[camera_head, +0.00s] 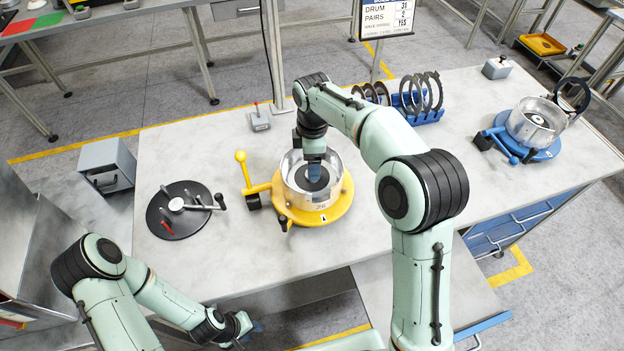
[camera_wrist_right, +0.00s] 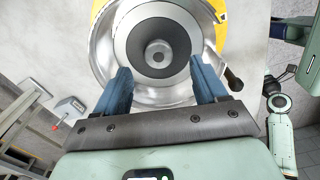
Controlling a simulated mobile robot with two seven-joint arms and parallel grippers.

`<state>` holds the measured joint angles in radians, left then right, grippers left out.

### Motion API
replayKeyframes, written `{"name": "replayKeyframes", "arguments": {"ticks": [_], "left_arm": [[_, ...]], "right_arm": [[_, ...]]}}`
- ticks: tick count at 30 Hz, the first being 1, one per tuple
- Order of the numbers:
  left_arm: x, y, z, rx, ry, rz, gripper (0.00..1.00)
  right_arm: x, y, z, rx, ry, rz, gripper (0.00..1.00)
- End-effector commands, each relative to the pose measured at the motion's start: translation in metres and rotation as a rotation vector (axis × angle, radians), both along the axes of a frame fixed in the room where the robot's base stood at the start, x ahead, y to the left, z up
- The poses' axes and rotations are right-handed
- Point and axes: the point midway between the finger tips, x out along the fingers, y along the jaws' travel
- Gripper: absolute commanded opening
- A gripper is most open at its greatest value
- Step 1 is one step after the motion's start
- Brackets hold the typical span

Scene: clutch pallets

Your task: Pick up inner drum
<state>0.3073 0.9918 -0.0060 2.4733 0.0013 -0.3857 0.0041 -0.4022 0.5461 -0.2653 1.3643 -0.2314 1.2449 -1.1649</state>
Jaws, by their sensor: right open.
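A silver round drum (camera_head: 299,186) sits in a yellow fixture (camera_head: 337,205) near the middle of the worktable. Inside it is a dark disc with a grey centre hub, probably the inner drum, also seen in the right wrist view (camera_wrist_right: 157,53). My right gripper (camera_head: 315,172) points down into the silver drum. In the right wrist view its two blue fingers (camera_wrist_right: 160,68) are apart, with the hub beyond and between them and nothing visibly held. My left gripper (camera_head: 254,328) hangs low in front of the table, away from the drum; its finger gap is not clear.
A blue fixture (camera_head: 541,153) with another silver drum (camera_head: 536,122) stands at the right. Dark rings stand in a blue rack (camera_head: 425,117) at the back. A black round plate (camera_head: 183,222) lies left, and a small switch box (camera_head: 260,122) stands behind. A yellow lever (camera_head: 241,162) rises beside the drum.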

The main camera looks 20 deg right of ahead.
Motion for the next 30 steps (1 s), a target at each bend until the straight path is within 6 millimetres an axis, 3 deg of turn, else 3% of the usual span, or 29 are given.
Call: {"name": "replayKeyframes", "arguments": {"ticks": [3,9,17,21,24,30], "left_arm": [[0.000,0.000,0.000,0.000,0.000,0.000,0.35],[0.001,0.000,0.001,0.000,-0.002,0.000,0.35],[0.001,0.000,0.001,0.000,-0.002,0.000,0.35],[0.001,0.000,0.001,0.001,-0.002,0.000,0.35],[0.001,0.000,0.001,0.001,-0.002,0.000,0.35],[0.001,0.000,0.001,0.000,-0.002,0.000,0.35]], "right_arm": [[0.001,0.000,-0.020,-0.003,0.007,0.002,0.71],[0.002,0.001,-0.043,-0.001,0.003,0.001,0.71],[0.002,0.001,-0.045,-0.002,0.002,0.001,0.71],[0.002,0.001,-0.045,-0.002,0.002,0.001,0.26],[0.002,0.001,-0.045,-0.002,0.002,0.001,0.00],[0.002,0.001,-0.045,-0.001,0.002,0.001,0.00]]}}
